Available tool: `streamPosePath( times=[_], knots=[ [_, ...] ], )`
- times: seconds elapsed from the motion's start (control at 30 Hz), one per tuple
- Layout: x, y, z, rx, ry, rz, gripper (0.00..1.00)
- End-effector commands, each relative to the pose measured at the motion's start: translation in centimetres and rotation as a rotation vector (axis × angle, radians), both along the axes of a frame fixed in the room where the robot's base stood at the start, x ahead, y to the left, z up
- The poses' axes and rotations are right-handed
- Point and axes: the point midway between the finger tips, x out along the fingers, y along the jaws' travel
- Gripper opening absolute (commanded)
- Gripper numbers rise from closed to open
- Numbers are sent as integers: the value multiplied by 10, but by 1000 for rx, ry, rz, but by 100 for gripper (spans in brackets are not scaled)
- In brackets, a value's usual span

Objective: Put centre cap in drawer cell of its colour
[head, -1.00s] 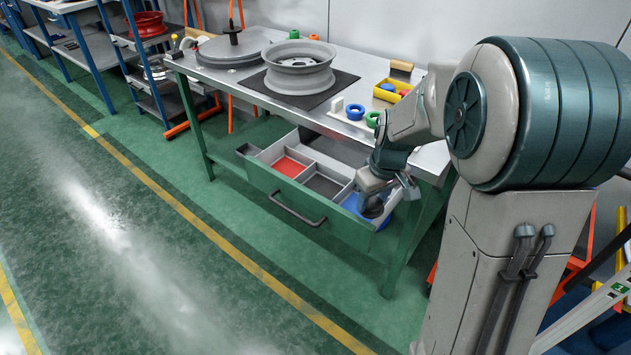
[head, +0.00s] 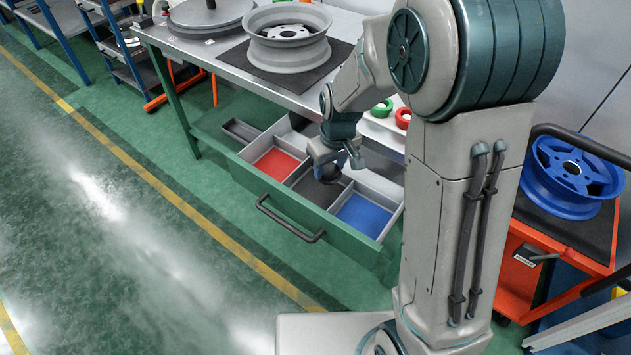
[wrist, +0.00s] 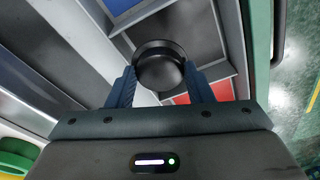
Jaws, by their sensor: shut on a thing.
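My gripper (wrist: 160,82) is shut on a black centre cap (wrist: 158,65), which sits between the two blue fingers in the wrist view. In the head view my gripper (head: 332,172) is over the open drawer (head: 283,222), above the dark grey cell (head: 318,190). The cap is a small dark shape there, partly hidden by the gripper. The drawer has a red cell (head: 276,162) left of the dark one and a blue cell (head: 364,214) right of it. The exact height of the cap over the cell is hard to tell.
A blue wheel (head: 572,175) rests on an orange cart at the right. The floor before the drawer is clear.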

Motion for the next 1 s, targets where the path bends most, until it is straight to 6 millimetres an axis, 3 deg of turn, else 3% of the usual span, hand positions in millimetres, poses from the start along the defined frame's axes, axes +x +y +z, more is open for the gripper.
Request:
streamPosePath(
  times=[0.1,0.23,0.37,0.6,0.97,1.0],
  knots=[
    [-2,21,-13,-1,2,2,25],
    [-2,31,-19,-1,0,-2,25],
    [-2,32,-27,-1,1,-5,25],
    [-2,32,-60,-1,2,-5,25],
    [-2,31,-64,0,-1,-5,25],
    [-2,32,-62,0,-1,-5,58]
  ],
)
